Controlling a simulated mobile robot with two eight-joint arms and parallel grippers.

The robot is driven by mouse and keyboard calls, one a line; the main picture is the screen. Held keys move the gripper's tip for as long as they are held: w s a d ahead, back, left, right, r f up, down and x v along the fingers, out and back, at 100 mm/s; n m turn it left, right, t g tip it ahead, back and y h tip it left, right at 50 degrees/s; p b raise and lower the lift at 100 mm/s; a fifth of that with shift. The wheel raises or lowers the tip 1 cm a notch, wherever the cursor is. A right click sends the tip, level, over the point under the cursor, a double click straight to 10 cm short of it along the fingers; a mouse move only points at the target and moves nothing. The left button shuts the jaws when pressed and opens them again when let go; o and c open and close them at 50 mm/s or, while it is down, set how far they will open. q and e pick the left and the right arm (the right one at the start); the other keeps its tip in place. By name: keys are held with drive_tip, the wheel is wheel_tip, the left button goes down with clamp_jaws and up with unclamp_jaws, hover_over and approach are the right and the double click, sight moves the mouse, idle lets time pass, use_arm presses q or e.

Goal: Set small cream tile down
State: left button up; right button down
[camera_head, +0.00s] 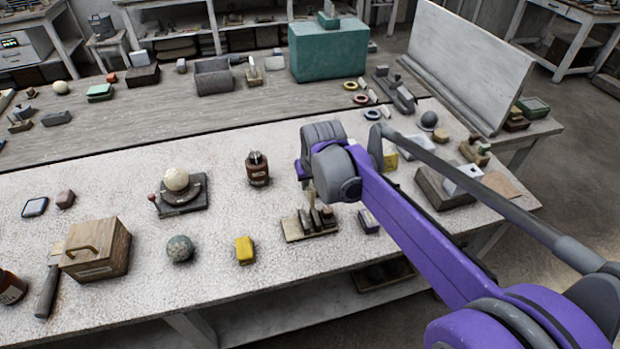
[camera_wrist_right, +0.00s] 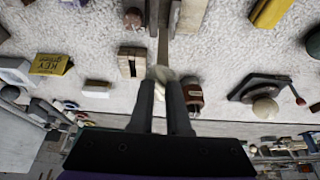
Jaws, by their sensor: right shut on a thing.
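My right gripper (camera_wrist_right: 163,80) comes up from the bottom of the wrist view, its two dark fingers close together. It is shut on a small cream tile (camera_wrist_right: 160,73), which shows only partly between the fingertips, over the white speckled worktop (camera_wrist_right: 85,30). In the head view the purple right arm reaches in from the lower right, and its grey wrist hides the tile. I cannot tell whether the tile touches the worktop. My left gripper is in neither view.
A red-brown bottle (camera_head: 257,168) and a wooden rack (camera_head: 310,224) stand near the wrist. A yellow block (camera_head: 244,250), a grey-green sphere (camera_head: 180,248) and a cream sphere (camera_head: 176,179) on a dark stand are farther left. Bare worktop lies between the bottle and yellow block.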

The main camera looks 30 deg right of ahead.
sight(309, 198)
drive_tip(key=shift+s+a, duration=0.15)
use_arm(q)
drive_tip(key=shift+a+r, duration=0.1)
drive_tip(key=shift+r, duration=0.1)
use_arm(e)
drive_tip(key=shift+f+b, duration=1.45)
drive_tip(key=shift+f, duration=1.45)
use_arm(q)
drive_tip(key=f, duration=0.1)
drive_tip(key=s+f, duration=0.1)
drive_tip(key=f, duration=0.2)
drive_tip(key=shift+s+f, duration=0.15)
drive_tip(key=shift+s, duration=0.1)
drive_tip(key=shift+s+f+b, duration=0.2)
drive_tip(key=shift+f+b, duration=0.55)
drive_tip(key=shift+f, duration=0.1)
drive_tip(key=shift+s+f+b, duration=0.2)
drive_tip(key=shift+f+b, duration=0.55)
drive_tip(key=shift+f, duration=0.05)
use_arm(e)
drive_tip(key=shift+f, duration=2.35)
drive_tip(key=c, duration=0.8)
unclamp_jaws()
